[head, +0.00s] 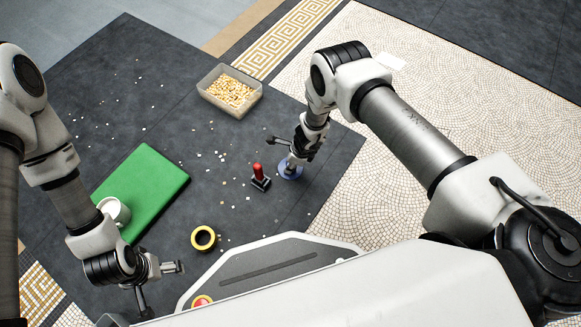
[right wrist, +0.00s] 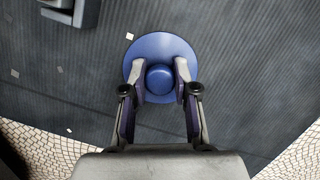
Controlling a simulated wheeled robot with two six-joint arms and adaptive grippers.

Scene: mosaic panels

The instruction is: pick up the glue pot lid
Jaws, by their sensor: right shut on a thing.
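The glue pot lid (right wrist: 136,58) is a flat blue disc with a round blue knob in its middle. It also shows in the head view (head: 291,173), below my right gripper, partly hidden by it. My right gripper (right wrist: 160,82) points down, its two fingers closed on either side of the knob. I cannot tell whether the lid touches the dark floor mat or hangs just above it. My left gripper (head: 160,283) is at the lower left in the head view, fingers spread and empty, far from the lid.
A red-handled tool (head: 258,173) stands close left of the lid. A clear tub of tesserae (head: 207,92) is farther back. A green board (head: 160,180), a white mug (head: 113,209) and a yellow tape ring (head: 194,241) lie left. Small chips are scattered on the dark mat (head: 120,60).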

